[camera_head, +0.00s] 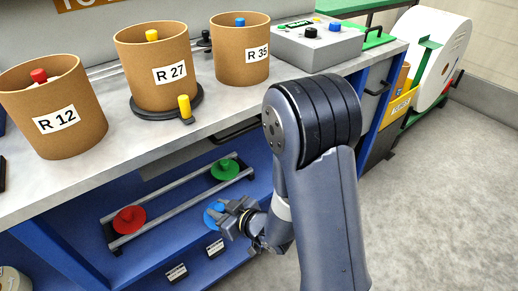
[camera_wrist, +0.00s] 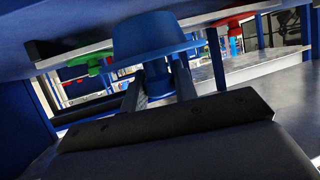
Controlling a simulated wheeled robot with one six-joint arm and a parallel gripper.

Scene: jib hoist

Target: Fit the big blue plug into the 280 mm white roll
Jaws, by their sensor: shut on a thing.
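The big blue plug (camera_head: 213,215) is at the lower shelf of the bench, in front of the rail rack, with its disc partly hidden by my gripper. My gripper (camera_head: 229,214) is shut on it. In the wrist view the blue plug (camera_wrist: 150,38) shows large, its wide disc beyond my fingers and its narrower part between my gripper's fingers (camera_wrist: 158,74). I cannot tell whether the plug touches the shelf. The white roll (camera_head: 451,50) stands on its side in a green stand at the far right; its size marking is not readable.
A red plug (camera_head: 129,219) and a green plug (camera_head: 225,169) sit on the rack rails (camera_head: 180,207) under the bench top. Brown drums (camera_head: 68,112) and a grey control box (camera_head: 318,47) stand on the bench top. Open floor (camera_head: 440,190) lies to the right.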

